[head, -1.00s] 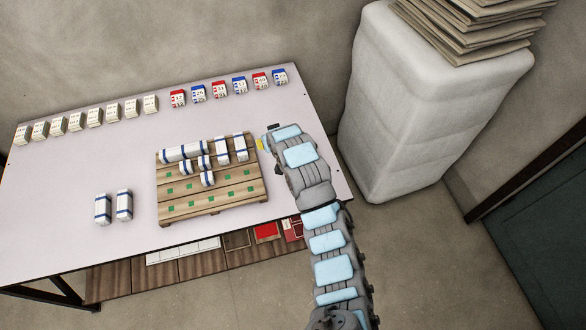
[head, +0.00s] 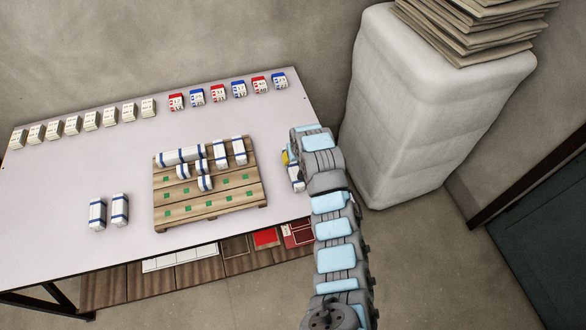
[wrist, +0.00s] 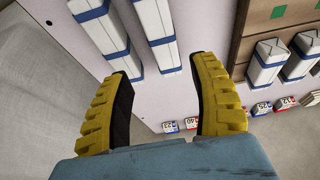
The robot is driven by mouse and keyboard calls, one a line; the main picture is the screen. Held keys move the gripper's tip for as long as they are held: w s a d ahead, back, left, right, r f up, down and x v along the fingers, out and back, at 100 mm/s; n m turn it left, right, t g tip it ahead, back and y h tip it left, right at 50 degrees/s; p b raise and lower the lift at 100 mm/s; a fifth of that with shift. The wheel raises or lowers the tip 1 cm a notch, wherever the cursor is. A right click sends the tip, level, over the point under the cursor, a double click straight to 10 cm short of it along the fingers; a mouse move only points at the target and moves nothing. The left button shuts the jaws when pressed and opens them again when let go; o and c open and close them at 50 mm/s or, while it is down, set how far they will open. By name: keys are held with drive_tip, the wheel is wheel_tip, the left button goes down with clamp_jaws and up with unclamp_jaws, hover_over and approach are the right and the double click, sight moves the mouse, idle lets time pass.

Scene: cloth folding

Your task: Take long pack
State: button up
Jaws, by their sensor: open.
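Two long white packs with blue bands lie side by side on the table in the wrist view, a left one (wrist: 105,30) and a right one (wrist: 156,32). Their lower ends show just beyond the gap between my fingertips; neither is gripped. My gripper (wrist: 163,75) is open and empty, its yellow fingers wide apart. In the head view my gripper (head: 286,158) is over the table's right end, right of the pallet. My arm hides most of the table there; a bit of white and blue shows beside it.
The wooden pallet (head: 235,197) holds several white packs, including a long one (head: 181,156). Two packs (head: 97,214) stand left of it. Small red and blue boxes (head: 219,93) line the table's (head: 60,185) back. A tall wrapped block (head: 430,110) stands close on the right.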

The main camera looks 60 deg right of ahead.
sight(293, 166)
drive_tip(key=x, duration=0.4)
drive_tip(key=shift+f, duration=0.15)
drive_tip(key=shift+b+x, duration=0.3)
drive_tip(key=shift+x, duration=0.7)
drive_tip(key=shift+a+x, duration=0.2)
drive_tip(key=shift+x, duration=0.65)
drive_tip(key=shift+a+x, duration=0.2)
drive_tip(key=shift+x, duration=0.65)
drive_tip(key=shift+b+x, duration=0.45)
drive_tip(key=shift+x, duration=0.7)
drive_tip(key=shift+d, duration=0.1)
drive_tip(key=c, duration=1)
